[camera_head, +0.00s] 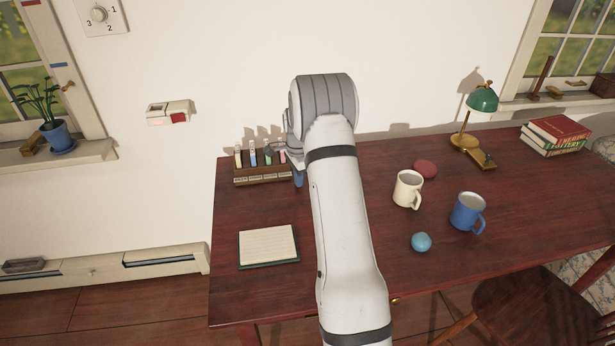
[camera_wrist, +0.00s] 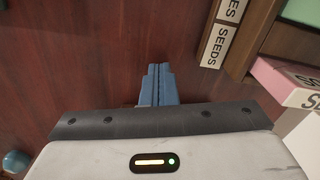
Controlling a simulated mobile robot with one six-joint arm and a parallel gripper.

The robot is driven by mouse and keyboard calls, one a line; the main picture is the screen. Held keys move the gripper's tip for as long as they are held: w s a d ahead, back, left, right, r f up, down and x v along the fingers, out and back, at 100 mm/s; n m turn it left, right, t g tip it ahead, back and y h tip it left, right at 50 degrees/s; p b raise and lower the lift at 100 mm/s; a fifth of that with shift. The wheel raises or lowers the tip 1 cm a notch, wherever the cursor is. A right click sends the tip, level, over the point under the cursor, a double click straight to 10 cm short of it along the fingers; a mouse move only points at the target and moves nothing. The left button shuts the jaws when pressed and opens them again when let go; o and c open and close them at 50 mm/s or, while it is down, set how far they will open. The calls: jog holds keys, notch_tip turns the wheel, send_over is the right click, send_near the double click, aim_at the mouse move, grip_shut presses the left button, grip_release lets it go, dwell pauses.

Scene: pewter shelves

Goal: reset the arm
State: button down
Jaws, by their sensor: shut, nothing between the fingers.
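My arm (camera_head: 342,210) reaches forward over the dark red wooden desk (camera_head: 400,290). Its wrist is over the back of the desk, just right of a small wooden rack. In the head view my gripper (camera_head: 298,180) shows only as a bit of blue beside the rack, mostly hidden by the wrist. In the wrist view the blue fingers of my gripper (camera_wrist: 158,72) are together, with nothing between them. They point at bare desk, left of the rack (camera_wrist: 235,35), whose labels read "SEEDS".
The rack (camera_head: 262,178) holds several small packets. A notepad (camera_head: 268,245) lies at front left. A cream mug (camera_head: 407,189), a blue mug (camera_head: 467,212), a teal ball (camera_head: 421,242) and a red object (camera_head: 425,168) are right of my arm. A green lamp (camera_head: 482,100) and books (camera_head: 555,135) stand farther right.

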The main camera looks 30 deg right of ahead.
jog(key=s+a+r+n+p, duration=0.1)
jog(key=s+a+r+n, duration=0.15)
jog(key=r, duration=0.55)
jog(key=s+a+r+n, duration=0.1)
jog(key=s+a+r, duration=0.15)
jog(key=r, duration=0.65)
jog(key=s+a+r+n+t+p, duration=0.1)
jog(key=s+a+r+n, duration=0.35)
jog(key=s, duration=0.45)
jog(key=s+a+r+n+t+p, duration=0.1)
jog(key=s+a+r+n, duration=0.4)
jog(key=s, duration=0.5)
jog(key=s+a+f+n, duration=0.1)
jog(key=s+a+n, duration=0.1)
jog(key=s, duration=0.3)
jog(key=s+a+f+n+p, duration=0.1)
jog(key=s+a+n, duration=0.1)
jog(key=s, duration=0.4)
jog(key=shift+s+f+n+t, duration=0.15)
jog(key=shift+f+n+t, duration=0.15)
jog(key=shift+n, duration=0.5)
